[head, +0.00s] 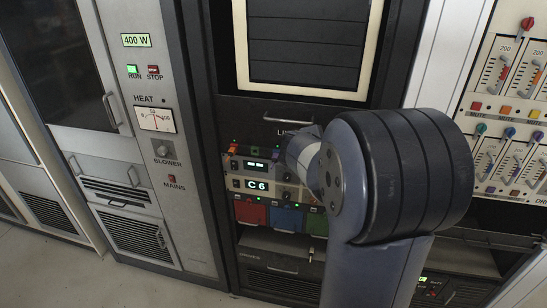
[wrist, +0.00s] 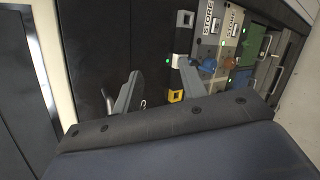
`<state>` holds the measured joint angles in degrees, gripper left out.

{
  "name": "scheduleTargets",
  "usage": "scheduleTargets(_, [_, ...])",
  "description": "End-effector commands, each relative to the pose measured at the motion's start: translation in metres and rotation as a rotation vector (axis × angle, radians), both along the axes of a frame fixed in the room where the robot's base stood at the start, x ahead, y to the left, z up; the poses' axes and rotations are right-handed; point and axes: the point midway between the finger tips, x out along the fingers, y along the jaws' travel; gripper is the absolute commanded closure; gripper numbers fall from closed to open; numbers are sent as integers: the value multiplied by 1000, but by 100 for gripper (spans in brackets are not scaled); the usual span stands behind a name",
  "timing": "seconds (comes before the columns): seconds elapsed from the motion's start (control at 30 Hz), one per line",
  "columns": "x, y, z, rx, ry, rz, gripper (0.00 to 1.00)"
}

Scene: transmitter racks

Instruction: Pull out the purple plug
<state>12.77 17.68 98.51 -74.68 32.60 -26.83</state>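A grey block (wrist: 185,18) sits farther along the strip. In the head view my arm covers the gripper and the right part of the unit marked C6 (head: 257,185). A small orange-red piece (head: 232,149) shows at that unit's upper left.
In the wrist view a blue knob (wrist: 207,65) and an orange-brown knob (wrist: 229,63) stand out right of the fingers. Red (head: 250,213) and blue (head: 287,218) modules sit below the unit. A left cabinet (head: 160,150) and a fader panel (head: 508,120) flank the rack.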

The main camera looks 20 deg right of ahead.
Motion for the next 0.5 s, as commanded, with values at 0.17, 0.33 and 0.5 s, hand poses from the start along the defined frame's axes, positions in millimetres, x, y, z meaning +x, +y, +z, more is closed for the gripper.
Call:
scheduleTargets(0.17, [-48, 5, -83, -211, 354, -128, 60])
scheduleTargets(0.33, [-91, 13, -110, -482, 602, -213, 60])
scheduleTargets(0.5, [-114, 24, -111, -709, 731, -258, 60])
